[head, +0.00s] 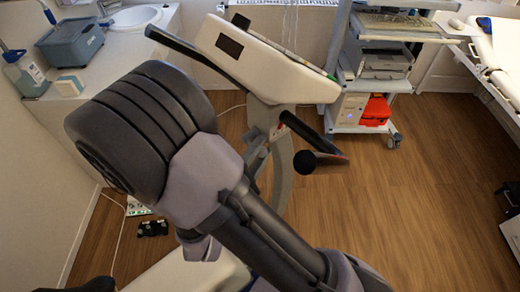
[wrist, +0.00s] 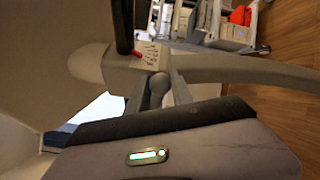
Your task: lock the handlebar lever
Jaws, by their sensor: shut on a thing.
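The exercise machine's white console (head: 265,62) and black handlebars (head: 178,45) stand in the middle of the head view, with a pale column (head: 280,160) below. In the wrist view my gripper (wrist: 157,78) has its two grey fingers on either side of the handlebar lever (wrist: 158,86), a grey piece with a rounded end. It is shut on this lever, close to the column (wrist: 230,70). A black handlebar (wrist: 123,25) and a red mark lie just beyond the fingers. In the head view my arm hides most of the gripper and lever.
A wheeled cart (head: 384,85) with a red box (head: 376,110) stands behind. A sink counter (head: 120,55) is at the left, a bed edge at the right.

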